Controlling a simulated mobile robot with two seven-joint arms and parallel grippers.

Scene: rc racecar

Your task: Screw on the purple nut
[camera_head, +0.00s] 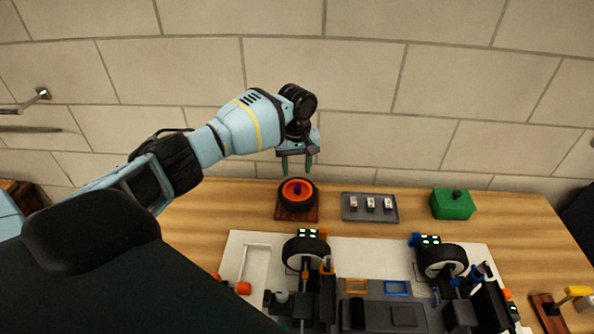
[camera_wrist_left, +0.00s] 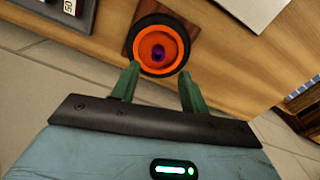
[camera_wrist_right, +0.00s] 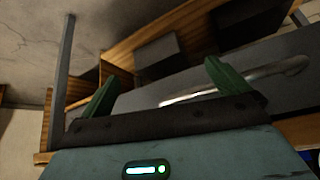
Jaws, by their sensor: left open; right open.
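The purple nut (camera_head: 297,188) sits in the middle of an orange-rimmed black wheel (camera_head: 283,200), which lies flat on a small wooden block (camera_head: 298,217). The nut also shows in the left wrist view (camera_wrist_left: 158,52), inside the orange hub (camera_wrist_left: 147,60). My left gripper (camera_head: 297,170) is open and empty, fingers pointing down, just above and behind the wheel. In the left wrist view my left gripper (camera_wrist_left: 157,78) has its green fingers apart near the tyre's edge. My right gripper (camera_wrist_right: 157,75) is open and empty, away from the table top.
The car chassis (camera_head: 385,312) with two white-hubbed wheels lies on a white board (camera_head: 256,238) in front. A grey tray (camera_head: 350,214) with small parts and a green box (camera_head: 453,204) stand to the right. A yellow-handled tool (camera_head: 578,291) is at far right.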

